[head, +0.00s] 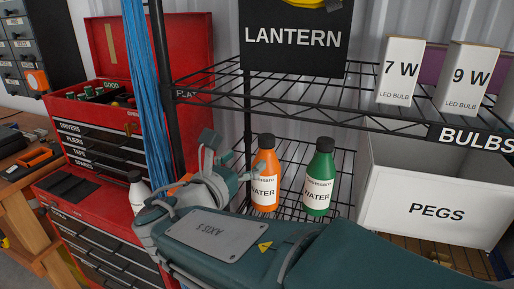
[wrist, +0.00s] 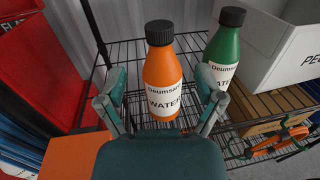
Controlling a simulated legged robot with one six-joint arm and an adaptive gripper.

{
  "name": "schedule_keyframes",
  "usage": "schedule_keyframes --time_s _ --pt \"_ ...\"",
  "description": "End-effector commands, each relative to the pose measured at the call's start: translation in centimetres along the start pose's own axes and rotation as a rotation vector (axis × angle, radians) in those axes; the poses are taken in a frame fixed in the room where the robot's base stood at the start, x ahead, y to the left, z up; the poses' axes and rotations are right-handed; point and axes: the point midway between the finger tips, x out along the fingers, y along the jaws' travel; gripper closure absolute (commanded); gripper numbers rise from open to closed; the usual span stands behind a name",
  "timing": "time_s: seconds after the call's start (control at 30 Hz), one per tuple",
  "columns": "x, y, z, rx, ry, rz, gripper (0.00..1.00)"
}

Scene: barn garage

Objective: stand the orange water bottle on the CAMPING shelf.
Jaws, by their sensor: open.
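The orange water bottle (head: 265,172) with a black cap stands upright on a lower wire shelf (head: 288,210). In the wrist view the orange bottle (wrist: 162,72) is centred ahead of the palm. My gripper (head: 226,162) is open at the bottle's left in the head view. In the wrist view the fingers of my gripper (wrist: 163,97) show on either side of the bottle, with visible gaps. I cannot tell how deep the bottle sits between them. No CAMPING label is readable.
A green bottle (head: 320,178) stands close right of the orange one. A PEGS box (head: 432,208) is farther right. Above, a wire shelf (head: 290,93) carries bulb boxes (head: 400,72) and a BULBS label. A rack post (head: 163,95) and red tool chest (head: 95,200) are left.

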Motion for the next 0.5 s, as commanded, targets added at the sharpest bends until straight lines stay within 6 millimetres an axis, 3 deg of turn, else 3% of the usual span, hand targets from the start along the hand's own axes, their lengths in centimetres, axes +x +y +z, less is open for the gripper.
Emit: schedule_keyframes --time_s 0.2,0.5 --pt "-2.8 0.0 0.0 -0.001 0.000 0.001 0.14" --pt "-3.0 -0.4 -0.1 0.009 0.010 -0.009 0.14"
